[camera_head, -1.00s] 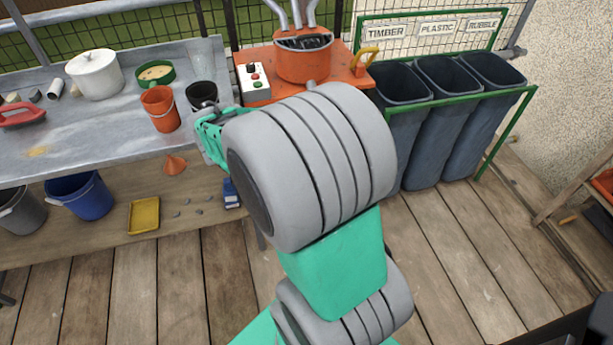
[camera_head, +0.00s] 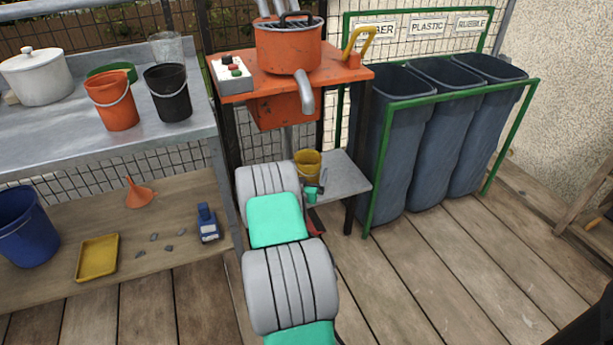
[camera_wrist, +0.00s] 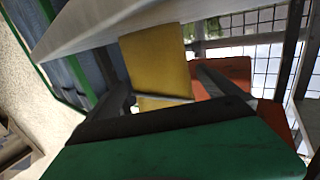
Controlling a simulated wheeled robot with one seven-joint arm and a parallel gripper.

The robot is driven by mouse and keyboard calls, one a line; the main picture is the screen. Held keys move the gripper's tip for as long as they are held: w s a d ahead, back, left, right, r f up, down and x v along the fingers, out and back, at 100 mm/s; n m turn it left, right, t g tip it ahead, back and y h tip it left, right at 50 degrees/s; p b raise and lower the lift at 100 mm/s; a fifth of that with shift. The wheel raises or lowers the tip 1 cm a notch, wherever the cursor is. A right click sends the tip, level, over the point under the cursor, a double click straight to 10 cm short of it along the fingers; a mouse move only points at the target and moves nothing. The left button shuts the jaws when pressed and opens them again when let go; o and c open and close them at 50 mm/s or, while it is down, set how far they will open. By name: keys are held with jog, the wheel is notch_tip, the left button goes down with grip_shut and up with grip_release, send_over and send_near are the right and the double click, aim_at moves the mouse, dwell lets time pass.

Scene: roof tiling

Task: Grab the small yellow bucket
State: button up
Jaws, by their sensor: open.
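The small yellow bucket (camera_head: 307,167) stands on a small grey shelf (camera_head: 345,181) under the orange mixer machine. In the wrist view the yellow bucket (camera_wrist: 158,58) shows between the two dark fingers of my gripper (camera_wrist: 165,88), with a light strip, perhaps its handle, across it. My gripper (camera_head: 312,190) is open and at the near side of the bucket in the head view, partly hidden by my arm. Whether the fingers touch the bucket I cannot tell.
The orange machine (camera_head: 290,85) with a spout stands over the shelf. Green-framed bins (camera_head: 430,130) stand to the right. The left workbench holds an orange bucket (camera_head: 112,102) and a black bucket (camera_head: 168,92). A blue bucket (camera_head: 24,228) stands on the lower shelf.

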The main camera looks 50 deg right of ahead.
jog(key=x, duration=0.2)
jog(key=shift+w+d, duration=0.15)
jog(key=shift+d, duration=0.1)
jog(key=shift+c, duration=0.3)
jog(key=c, duration=1.8)
jog(key=shift+c, duration=0.5)
